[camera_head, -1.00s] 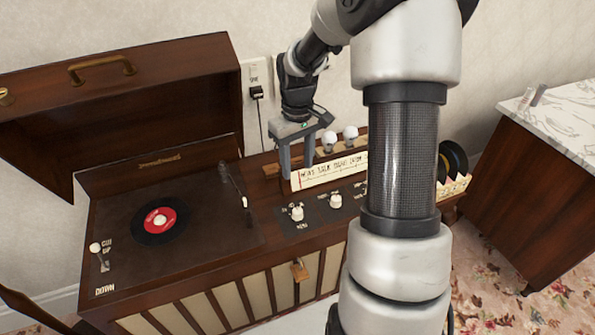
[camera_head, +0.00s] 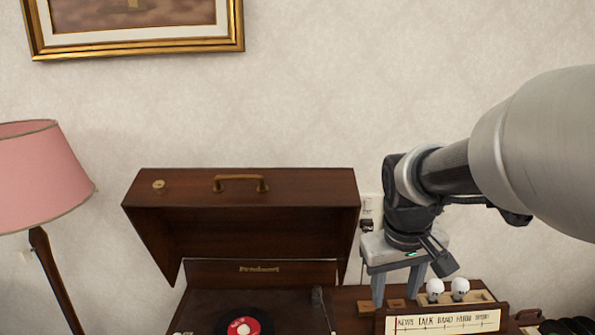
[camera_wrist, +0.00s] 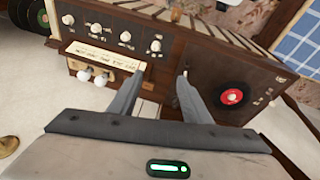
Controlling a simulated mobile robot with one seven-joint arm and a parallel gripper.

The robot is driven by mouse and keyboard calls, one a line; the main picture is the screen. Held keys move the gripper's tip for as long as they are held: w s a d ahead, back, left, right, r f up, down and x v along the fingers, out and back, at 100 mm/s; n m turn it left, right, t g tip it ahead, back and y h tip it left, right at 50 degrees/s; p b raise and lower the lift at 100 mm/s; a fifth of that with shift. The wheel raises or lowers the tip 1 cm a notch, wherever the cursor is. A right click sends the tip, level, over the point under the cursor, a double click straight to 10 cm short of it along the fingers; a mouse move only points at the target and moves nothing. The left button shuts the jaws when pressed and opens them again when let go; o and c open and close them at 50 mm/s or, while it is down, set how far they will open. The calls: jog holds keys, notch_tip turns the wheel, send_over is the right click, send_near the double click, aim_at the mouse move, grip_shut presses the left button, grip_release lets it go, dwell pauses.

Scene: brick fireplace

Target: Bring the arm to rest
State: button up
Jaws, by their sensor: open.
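My arm reaches in from the right in the head view. My gripper (camera_head: 396,297) points down over the record player cabinet, between the turntable side and the radio dial strip (camera_head: 445,323). Its two fingers are apart with nothing between them. In the wrist view my gripper (camera_wrist: 161,76) also shows open and empty, with the dial strip (camera_wrist: 103,57) to its left and the red-labelled record (camera_wrist: 232,97) to its right. I cannot tell whether the fingertips touch the cabinet top.
The raised brown lid (camera_head: 250,187) stands left of my gripper. Two white bulbs (camera_head: 447,290) are close on its right. A pink lamp (camera_head: 38,175) is at far left, and a gold-framed picture (camera_head: 135,42) hangs above.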

jog(key=s+a+r+m+t+y, duration=0.1)
jog(key=s+a+r, duration=0.1)
jog(key=s, duration=0.5)
jog(key=s+a+r+t, duration=0.2)
jog(key=s+r, duration=0.1)
jog(key=s, duration=0.4)
notch_tip(320, 180, up, 13)
jog(key=p, duration=1.3)
jog(key=shift+w+p, duration=0.25)
jog(key=shift+p, duration=0.15)
